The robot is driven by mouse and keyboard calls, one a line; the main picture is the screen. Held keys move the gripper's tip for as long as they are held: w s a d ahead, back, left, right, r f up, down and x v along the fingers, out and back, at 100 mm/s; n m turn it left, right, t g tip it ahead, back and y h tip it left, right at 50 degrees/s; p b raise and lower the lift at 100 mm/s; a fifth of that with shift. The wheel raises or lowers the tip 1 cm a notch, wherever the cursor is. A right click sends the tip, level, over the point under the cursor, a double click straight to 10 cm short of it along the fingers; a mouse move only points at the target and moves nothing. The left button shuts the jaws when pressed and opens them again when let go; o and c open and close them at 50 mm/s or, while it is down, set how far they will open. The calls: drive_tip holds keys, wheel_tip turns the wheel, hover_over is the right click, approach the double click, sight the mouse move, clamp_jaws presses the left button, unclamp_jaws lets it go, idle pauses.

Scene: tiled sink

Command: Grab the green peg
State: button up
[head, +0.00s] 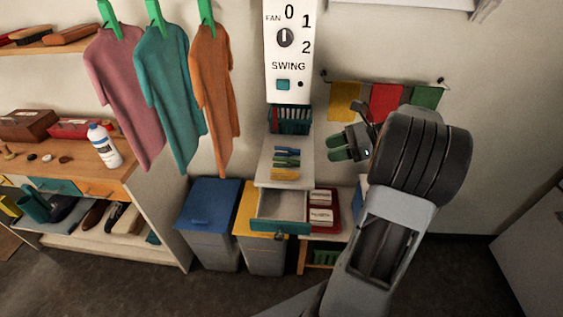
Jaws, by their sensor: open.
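A small green peg (286,163) appears to lie on the white narrow shelf top (264,163), among a dark blue peg (287,150) and a yellow one (285,175). They are small, so their exact edges are hard to tell. Larger green pegs (155,15) also show at the top left, clipped on hanging shirts. My gripper (338,150) is open, with greenish fingers pointing left. In the picture it is to the right of the small pegs and apart from them. Nothing shows between its fingers.
A white fan control panel (290,85) and a dark teal basket (290,120) are behind the pegs. An open drawer (282,227) juts out below. Pink, teal and orange shirts (215,90) hang at left. Coloured cloths (385,100) hang behind my arm.

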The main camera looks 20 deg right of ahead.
sight(287, 159)
drive_tip(key=shift+m, duration=0.3)
drive_tip(key=x, duration=0.8)
drive_tip(key=w+p+x, duration=0.1)
drive_tip(key=x, duration=0.3)
drive_tip(key=shift+w+a+f, duration=0.1)
clamp_jaws()
